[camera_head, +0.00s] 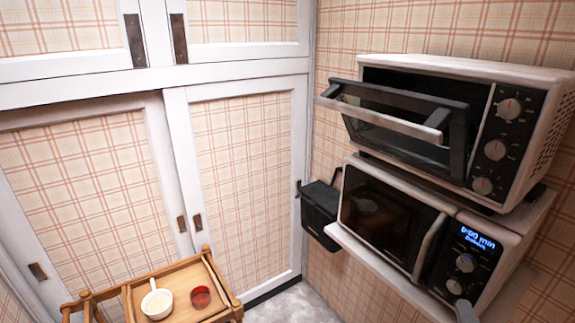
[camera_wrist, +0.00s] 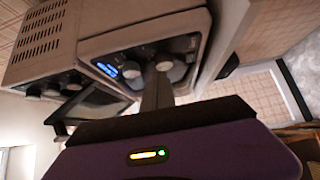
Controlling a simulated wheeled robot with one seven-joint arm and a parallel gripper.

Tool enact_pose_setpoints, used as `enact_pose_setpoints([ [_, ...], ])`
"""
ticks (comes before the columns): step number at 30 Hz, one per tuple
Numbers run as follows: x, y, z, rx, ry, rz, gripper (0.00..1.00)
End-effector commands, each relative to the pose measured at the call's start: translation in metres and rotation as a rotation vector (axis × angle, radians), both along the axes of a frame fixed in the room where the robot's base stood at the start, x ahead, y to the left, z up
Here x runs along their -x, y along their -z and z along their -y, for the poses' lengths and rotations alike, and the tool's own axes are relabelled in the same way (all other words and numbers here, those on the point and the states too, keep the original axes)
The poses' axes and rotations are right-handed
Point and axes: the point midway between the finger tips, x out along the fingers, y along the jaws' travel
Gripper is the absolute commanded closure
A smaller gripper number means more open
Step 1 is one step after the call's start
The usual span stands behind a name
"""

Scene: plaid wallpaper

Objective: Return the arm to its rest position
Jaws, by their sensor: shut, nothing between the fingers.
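My gripper (camera_wrist: 157,82) shows in the wrist view as a dark, narrow pair of fingers pressed together, with nothing between them. Its tips are in front of the microwave's control panel, close to the knobs; I cannot tell whether they touch. Part of my purple wrist fills the bottom of that view. In the head view a small grey piece, likely my gripper's end, shows at the bottom edge below the microwave's lower knob. The rest of the arm is hidden there. The microwave (camera_head: 432,245) has its door shut and its blue display lit.
A toaster oven (camera_head: 530,75) with its door (camera_head: 410,125) tilted partly open sits above the microwave. A black box (camera_head: 320,215) hangs on the wall beside them. A wooden cart (camera_head: 222,313) at lower left holds a white pan (camera_head: 157,303) and a red cup (camera_head: 200,297). White-framed cupboards (camera_head: 235,70) line the left.

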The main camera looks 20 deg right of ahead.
Motion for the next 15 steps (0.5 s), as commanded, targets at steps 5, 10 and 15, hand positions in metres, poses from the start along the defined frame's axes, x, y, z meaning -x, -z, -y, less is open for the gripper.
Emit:
enact_pose_setpoints([
  [5, -0.011, -0.008, -0.021, -0.126, -0.089, 0.103, 1.0],
  [10, -0.002, 0.009, -0.083, -0.447, -0.289, 0.205, 1.0],
  [15, 0.033, 0.031, -0.138, -0.792, -0.41, 0.253, 1.0],
])
